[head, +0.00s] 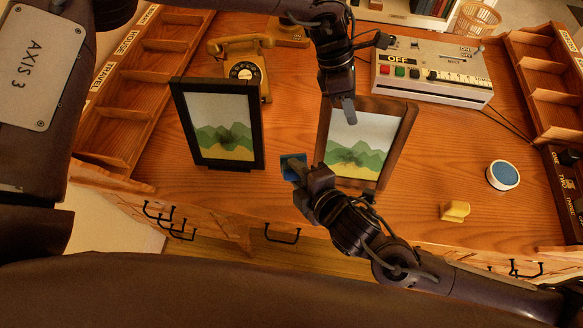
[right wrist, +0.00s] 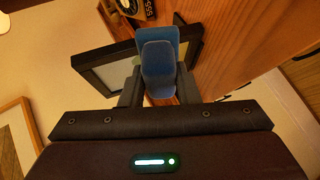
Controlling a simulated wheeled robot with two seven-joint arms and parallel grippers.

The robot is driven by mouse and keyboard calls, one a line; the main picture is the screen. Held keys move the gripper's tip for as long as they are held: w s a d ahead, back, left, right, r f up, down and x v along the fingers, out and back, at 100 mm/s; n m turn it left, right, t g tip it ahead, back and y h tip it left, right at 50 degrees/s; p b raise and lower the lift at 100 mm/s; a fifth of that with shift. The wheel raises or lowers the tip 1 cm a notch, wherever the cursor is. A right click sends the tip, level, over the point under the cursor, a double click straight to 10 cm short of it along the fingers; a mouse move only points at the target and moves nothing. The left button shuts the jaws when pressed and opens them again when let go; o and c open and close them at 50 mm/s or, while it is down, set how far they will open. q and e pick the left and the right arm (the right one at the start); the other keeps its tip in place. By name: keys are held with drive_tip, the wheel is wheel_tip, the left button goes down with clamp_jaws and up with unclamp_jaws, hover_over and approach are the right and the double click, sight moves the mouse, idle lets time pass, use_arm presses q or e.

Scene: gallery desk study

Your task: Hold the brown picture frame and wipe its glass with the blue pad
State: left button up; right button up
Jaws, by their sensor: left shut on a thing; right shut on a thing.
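The brown picture frame (head: 402,146) stands on the desk, leaning back, with a green and yellow landscape behind its glass (head: 372,130). A dark smudge shows low on the glass. My left gripper (head: 343,106) reaches down from above and is shut on the frame's top edge. My right gripper (head: 294,173) is shut on the blue pad (head: 290,160), to the left of the brown frame and apart from its glass. In the right wrist view the blue pad (right wrist: 168,38) stands up between the fingers, with a black frame behind it.
A similar black frame (head: 258,130), also smudged, stands to the left. A telephone (head: 243,70) and a machine reading OFF (head: 432,72) are behind. A yellow block (head: 454,211) and a round blue-topped tin (head: 503,175) lie right. Wooden compartment racks (head: 125,110) line both sides.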

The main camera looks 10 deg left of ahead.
drive_tip(key=s+d+f+m+t+h, duration=0.25)
drive_tip(key=d+f+t, duration=0.25)
drive_tip(key=d, duration=0.4)
drive_tip(key=shift+w+f, duration=0.25)
drive_tip(key=shift+w, duration=1.15)
drive_tip(key=shift+w+f, duration=0.2)
drive_tip(key=shift+w, duration=1.15)
drive_tip(key=shift+w+f, duration=0.2)
drive_tip(key=shift+w, duration=0.75)
drive_tip(key=shift+d, duration=0.1)
drive_tip(key=shift+d, duration=3.85)
drive_tip(key=shift+a, duration=4)
drive_tip(key=shift+w+d+r+n, duration=0.1)
drive_tip(key=shift+w+r+n, duration=0.15)
drive_tip(key=shift+r, duration=0.1)
drive_tip(key=shift+d, duration=3.85)
drive_tip(key=shift+s+a, duration=0.2)
drive_tip(key=shift+a, duration=3.7)
